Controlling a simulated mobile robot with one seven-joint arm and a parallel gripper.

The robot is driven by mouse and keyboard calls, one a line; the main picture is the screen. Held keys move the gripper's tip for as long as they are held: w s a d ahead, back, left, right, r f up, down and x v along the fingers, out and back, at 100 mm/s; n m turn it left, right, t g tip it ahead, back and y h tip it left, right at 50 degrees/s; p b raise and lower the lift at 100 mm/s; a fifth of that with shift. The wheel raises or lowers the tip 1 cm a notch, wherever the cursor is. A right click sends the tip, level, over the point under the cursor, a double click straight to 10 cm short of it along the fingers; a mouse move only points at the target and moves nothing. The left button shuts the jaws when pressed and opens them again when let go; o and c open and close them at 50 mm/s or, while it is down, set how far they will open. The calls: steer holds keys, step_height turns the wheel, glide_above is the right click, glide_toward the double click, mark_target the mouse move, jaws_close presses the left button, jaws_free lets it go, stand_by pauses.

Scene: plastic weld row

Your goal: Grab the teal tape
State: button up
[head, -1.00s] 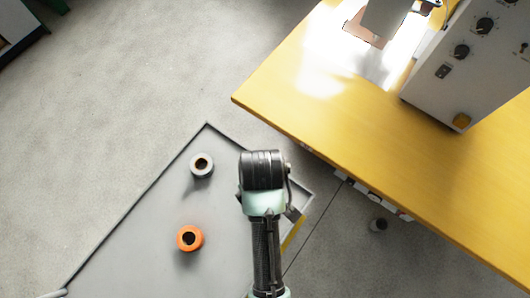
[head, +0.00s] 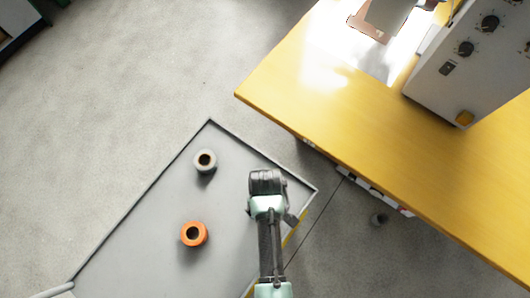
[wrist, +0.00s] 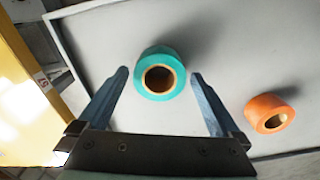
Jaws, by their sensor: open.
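The teal tape (wrist: 151,87) is a roll with a tan core, lying on a grey tray-like surface (wrist: 95,45). In the wrist view it sits between the tips of my gripper (wrist: 159,75), with a gap on both sides. The fingers are open and hold nothing. The height left between the fingertips and the tape is hard to tell. In the head view my arm hides the tape and the fingers.
An orange tape roll (head: 184,243) and a grey tape roll (head: 197,166) stand apart on the same rimmed surface; the orange one also shows in the wrist view (wrist: 256,112). A yellow table (head: 330,125) with a machine (head: 455,80) stands at the upper right, close to the surface's edge.

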steer(key=shift+w+f, duration=0.1)
steer(key=shift+f, duration=1.05)
steer(key=c, duration=1.2)
